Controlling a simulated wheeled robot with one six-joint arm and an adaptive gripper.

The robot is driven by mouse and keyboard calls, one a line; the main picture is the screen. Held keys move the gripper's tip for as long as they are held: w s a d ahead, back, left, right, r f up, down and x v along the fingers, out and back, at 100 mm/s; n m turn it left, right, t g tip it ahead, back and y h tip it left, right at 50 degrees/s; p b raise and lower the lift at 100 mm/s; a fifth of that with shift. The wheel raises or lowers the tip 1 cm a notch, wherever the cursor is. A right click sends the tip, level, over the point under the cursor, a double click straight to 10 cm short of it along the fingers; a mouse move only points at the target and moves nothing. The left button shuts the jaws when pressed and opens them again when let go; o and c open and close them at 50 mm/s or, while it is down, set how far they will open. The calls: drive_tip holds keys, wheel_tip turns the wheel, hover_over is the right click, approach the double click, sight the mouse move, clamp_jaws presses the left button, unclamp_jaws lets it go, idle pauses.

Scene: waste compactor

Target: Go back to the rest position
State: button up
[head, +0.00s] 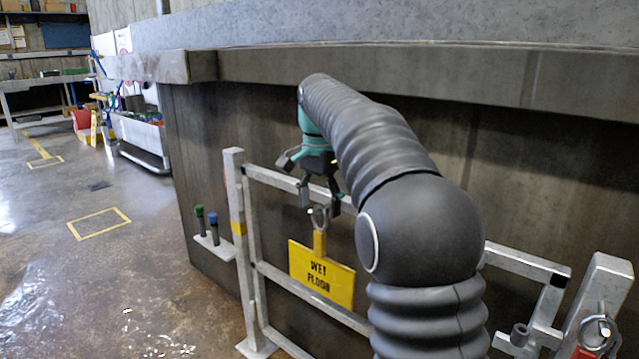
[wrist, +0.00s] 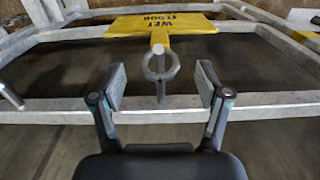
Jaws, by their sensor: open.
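My gripper (head: 320,200) is open, with its fingers pointing down near the top rail of a grey metal barrier (head: 269,178). In the wrist view my gripper (wrist: 161,92) has its two fingers apart, one on each side of a metal ring (wrist: 161,67). The ring is on the top rail, and a visible gap separates it from each finger. A yellow "WET FLOOR" sign (head: 322,275) hangs from the rail below the ring. The sign also shows in the wrist view (wrist: 135,26).
A large grey compactor wall (head: 210,130) with a projecting ledge (head: 420,75) stands close behind the barrier. A small shelf (head: 215,246) holds a green and a blue handle. A post (head: 603,290) with a ring and red tag is at right. Open floor (head: 110,270) lies left.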

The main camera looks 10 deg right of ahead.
wheel_tip(320, 180, up, 5)
drive_tip(key=shift+r, duration=0.1)
drive_tip(key=s+a+f+n+t, duration=0.1)
drive_tip(key=s+n, duration=0.2)
drive_tip(key=s, duration=0.5)
drive_tip(key=s+f+n+t, duration=0.2)
drive_tip(key=s, duration=0.5)
drive_tip(key=s+f+n+t, duration=0.2)
drive_tip(key=s+f+n, duration=0.3)
drive_tip(key=s+f, duration=0.9)
drive_tip(key=shift+s+a+f+n+t, duration=0.2)
drive_tip(key=shift+s+f+n+t, duration=0.15)
drive_tip(key=shift+s, duration=0.9)
drive_tip(key=shift+d+r, duration=0.1)
drive_tip(key=shift+d, duration=0.05)
